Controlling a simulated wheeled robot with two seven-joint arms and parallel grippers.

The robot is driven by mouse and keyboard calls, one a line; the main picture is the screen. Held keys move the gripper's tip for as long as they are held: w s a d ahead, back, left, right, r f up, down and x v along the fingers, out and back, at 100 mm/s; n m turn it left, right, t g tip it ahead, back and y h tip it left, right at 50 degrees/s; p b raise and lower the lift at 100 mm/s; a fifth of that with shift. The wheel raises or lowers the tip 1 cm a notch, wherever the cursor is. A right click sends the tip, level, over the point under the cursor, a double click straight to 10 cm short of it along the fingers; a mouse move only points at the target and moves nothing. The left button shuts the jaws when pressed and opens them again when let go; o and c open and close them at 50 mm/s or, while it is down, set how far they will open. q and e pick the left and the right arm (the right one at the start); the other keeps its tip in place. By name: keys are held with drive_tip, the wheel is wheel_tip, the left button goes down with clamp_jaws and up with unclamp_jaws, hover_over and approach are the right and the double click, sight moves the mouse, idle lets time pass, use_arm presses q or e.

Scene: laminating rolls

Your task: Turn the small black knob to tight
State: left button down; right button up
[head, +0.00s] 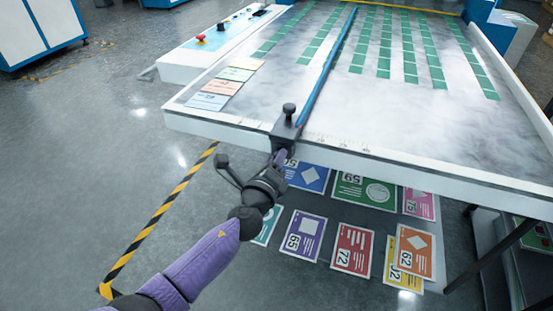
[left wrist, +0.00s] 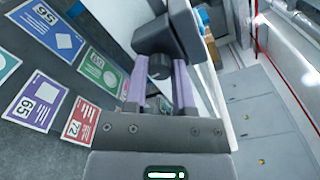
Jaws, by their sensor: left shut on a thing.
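A black clamp block (head: 284,130) sits on the near edge of the white table at the end of a blue rail. A black round knob (head: 289,108) stands up from its top. My left gripper (head: 280,158) is just below and in front of the block. In the left wrist view, the gripper's purple fingers (left wrist: 160,88) are shut on a small black knob (left wrist: 159,67) under the dark clamp block (left wrist: 165,36). The fingers hide part of this knob, and I cannot read how tight it is. My right gripper is not in view.
The white table (head: 220,119) carries a blue rail (head: 330,65), rows of green cards and several pastel cards. Numbered cards (head: 352,249) show below the table edge. A control panel with a red button (head: 200,38) is at the upper left. The floor at left is clear.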

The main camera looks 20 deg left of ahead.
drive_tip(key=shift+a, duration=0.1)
use_arm(q)
drive_tip(key=shift+f, duration=0.1)
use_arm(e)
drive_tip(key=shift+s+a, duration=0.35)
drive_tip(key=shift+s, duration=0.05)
use_arm(q)
drive_tip(key=shift+c, duration=2.2)
unclamp_jaws()
drive_tip(key=s+p, duration=0.1)
drive_tip(key=s, duration=0.9)
drive_tip(key=shift+a+p, duration=0.15)
drive_tip(key=shift+p, duration=0.25)
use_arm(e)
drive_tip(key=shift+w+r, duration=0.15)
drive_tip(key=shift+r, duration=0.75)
